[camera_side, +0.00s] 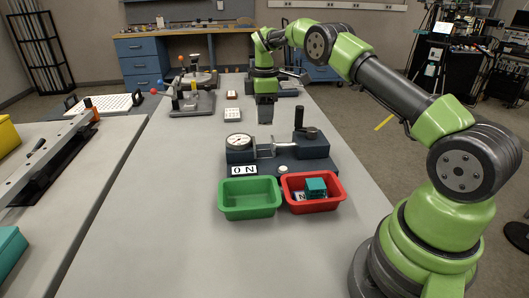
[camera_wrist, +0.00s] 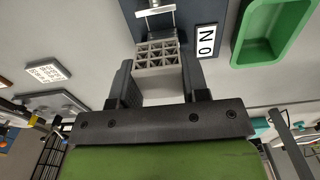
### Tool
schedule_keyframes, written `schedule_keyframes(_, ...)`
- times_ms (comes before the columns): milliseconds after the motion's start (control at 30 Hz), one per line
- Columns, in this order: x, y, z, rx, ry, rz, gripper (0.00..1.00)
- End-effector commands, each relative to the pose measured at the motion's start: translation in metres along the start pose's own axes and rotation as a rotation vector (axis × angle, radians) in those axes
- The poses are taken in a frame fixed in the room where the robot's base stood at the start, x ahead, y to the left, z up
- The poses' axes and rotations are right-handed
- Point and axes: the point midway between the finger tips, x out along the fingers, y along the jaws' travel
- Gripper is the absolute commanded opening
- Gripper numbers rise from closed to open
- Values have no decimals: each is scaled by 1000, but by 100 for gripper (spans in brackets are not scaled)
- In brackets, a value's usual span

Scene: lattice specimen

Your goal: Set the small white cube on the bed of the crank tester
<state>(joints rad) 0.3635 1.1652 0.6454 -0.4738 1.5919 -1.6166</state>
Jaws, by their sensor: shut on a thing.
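My gripper (camera_wrist: 158,82) is shut on the small white cube (camera_wrist: 160,56), whose lattice face shows between the two fingers. In the side view my gripper (camera_side: 265,118) hangs behind the dark blue machine; the cube cannot be made out there. This machine, which looks like the crank tester (camera_side: 318,150), has a round dial at its left, a metal shaft across the middle and a black knob at its right. Its dark body also shows at the top of the wrist view (camera_wrist: 178,28), beyond the cube. I cannot tell the height of the cube over the table.
A green bin (camera_side: 249,207) and a red bin (camera_side: 329,203) holding a teal block (camera_side: 316,187) stand before the tester. A white marked plate (camera_side: 244,170) lies at its front left. A white dotted plate (camera_side: 232,114) and a lever machine (camera_side: 191,103) stand behind left. The table's left front is clear.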

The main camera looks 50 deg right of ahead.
Motion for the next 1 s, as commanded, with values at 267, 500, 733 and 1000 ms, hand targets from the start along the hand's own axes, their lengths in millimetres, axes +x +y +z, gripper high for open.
schedule_keyframes(267,50,0,1,-6,0,-3,20)
schedule_keyframes(500,72,0,1,-4,0,-2,20)
schedule_keyframes(733,98,1,0,-4,1,0,20)
schedule_keyframes(1000,99,1,1,-4,1,1,20)
